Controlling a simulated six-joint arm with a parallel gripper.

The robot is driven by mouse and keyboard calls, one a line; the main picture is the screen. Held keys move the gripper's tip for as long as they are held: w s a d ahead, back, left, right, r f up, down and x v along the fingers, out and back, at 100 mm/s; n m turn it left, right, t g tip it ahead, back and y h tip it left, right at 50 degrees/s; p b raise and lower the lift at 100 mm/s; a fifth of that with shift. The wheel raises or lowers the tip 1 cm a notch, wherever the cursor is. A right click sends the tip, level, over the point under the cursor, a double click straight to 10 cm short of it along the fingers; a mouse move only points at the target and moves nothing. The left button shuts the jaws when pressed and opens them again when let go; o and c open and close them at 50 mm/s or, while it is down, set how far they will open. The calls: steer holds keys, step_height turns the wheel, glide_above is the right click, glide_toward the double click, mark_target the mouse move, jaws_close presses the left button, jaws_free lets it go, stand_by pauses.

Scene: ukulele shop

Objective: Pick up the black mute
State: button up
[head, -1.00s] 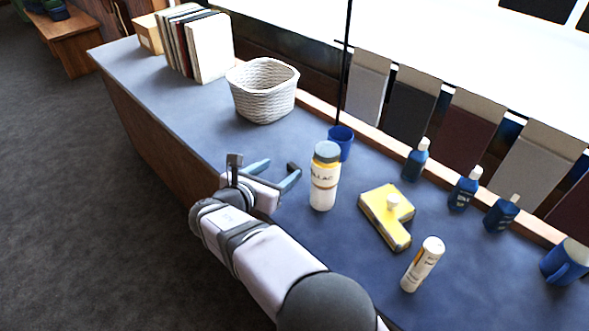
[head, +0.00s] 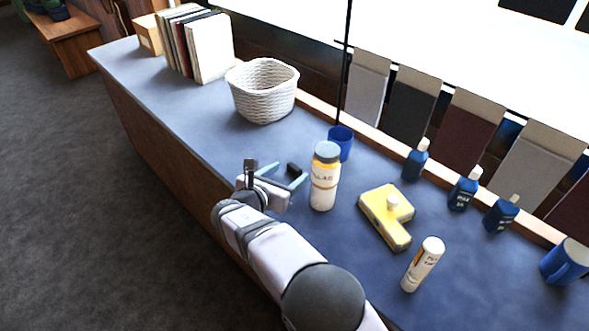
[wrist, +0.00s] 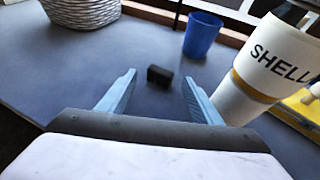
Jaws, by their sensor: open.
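The black mute (head: 294,168) is a small dark block on the blue-grey counter. In the wrist view the mute (wrist: 159,75) lies ahead of my gripper, in the gap between the fingertips as seen from there. My gripper (head: 291,173) is open, with light blue fingers either side of that gap and nothing held. In the wrist view both fingers of my gripper (wrist: 160,80) show, pointing toward the mute. I cannot tell whether the tips have reached the mute's depth.
A shellac bottle (head: 324,182) stands close to the right of my gripper, with a blue cup (head: 342,142) behind it. A white basket (head: 263,92) is at the back left. A yellow object (head: 375,212) and a white tube (head: 423,265) are farther right. Counter (head: 200,130) left of my gripper is clear.

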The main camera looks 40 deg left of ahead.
steer(key=shift+x, duration=1.35)
steer(key=c, duration=1.1)
steer(key=shift+r, duration=0.1)
step_height(320, 180, up, 10)
steer(key=shift+f+p, duration=0.1)
steer(key=shift+p, duration=0.45)
